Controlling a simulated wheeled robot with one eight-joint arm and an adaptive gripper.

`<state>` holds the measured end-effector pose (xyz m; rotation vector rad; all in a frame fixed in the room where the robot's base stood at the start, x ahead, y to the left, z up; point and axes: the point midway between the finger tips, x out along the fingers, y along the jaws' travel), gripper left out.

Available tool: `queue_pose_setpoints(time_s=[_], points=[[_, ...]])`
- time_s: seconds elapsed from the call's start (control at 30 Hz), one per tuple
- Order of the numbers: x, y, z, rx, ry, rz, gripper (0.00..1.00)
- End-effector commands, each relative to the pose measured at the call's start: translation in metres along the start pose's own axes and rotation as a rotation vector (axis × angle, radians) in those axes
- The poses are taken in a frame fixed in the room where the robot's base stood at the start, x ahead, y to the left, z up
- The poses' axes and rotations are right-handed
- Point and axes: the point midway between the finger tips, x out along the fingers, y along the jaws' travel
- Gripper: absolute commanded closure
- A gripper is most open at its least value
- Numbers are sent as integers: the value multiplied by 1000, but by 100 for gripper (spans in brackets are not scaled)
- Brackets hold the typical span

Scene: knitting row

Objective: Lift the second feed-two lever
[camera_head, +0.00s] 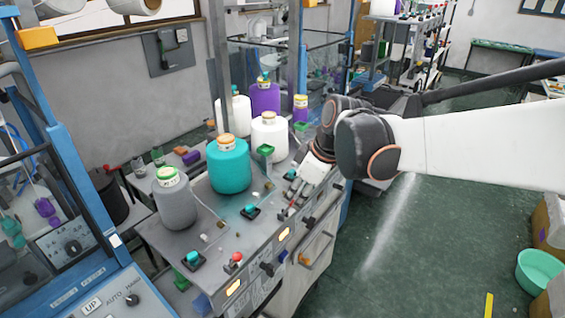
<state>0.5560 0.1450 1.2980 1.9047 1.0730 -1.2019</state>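The knitting machine's grey top and front panel stand at the middle. Small levers and knobs run along its front edge: a red knob (237,258), a black-handled lever (267,269) and another dark lever (309,221). Which one is the second feed-two lever I cannot tell; no label is readable. The fingers are small and partly merged with the panel, so contact and opening are unclear.
A blue-framed machine (75,170) is at the left. Green floor (410,250) is open at the right, with a mint basin (540,270) and boxes at the edge.

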Motion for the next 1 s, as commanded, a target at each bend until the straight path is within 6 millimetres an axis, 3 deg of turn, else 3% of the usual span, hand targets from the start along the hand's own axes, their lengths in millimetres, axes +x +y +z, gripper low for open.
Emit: queue_pose_setpoints(time_s=[0.2,0.4,0.83,0.87,1.0], points=[[44,0,0,0,0,0,71],[69,0,0,0,0,1,71],[78,0,0,1,0,1,71],[78,0,0,1,0,1,73],[78,0,0,1,0,1,100]])
